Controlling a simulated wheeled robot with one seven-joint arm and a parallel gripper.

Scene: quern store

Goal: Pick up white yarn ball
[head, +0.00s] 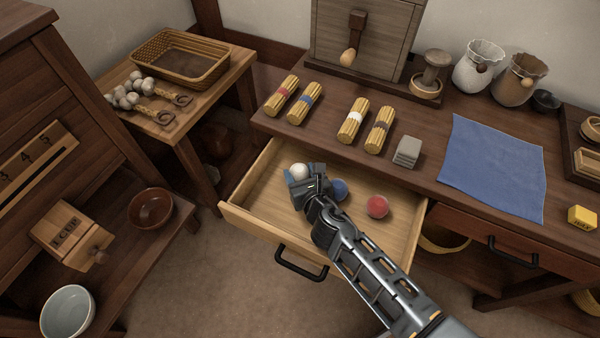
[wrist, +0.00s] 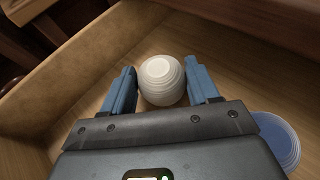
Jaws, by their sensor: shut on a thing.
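The white yarn ball (head: 299,171) is inside the open drawer (head: 265,233), towards its left back part. My gripper (head: 294,176) is down in the drawer at the ball, with its fingers on either side. In the wrist view the white yarn ball (wrist: 161,80) sits between the two blue fingers of my gripper (wrist: 161,88), which is shut on it. I cannot tell whether the ball is lifted off the drawer floor. A blue yarn ball (head: 338,189) lies just right of my gripper, partly hidden by it; it also shows in the wrist view (wrist: 276,143).
A red yarn ball (head: 377,206) lies in the drawer's right part. The drawer walls surround my gripper. A side table with a wicker tray (head: 180,84) stands left.

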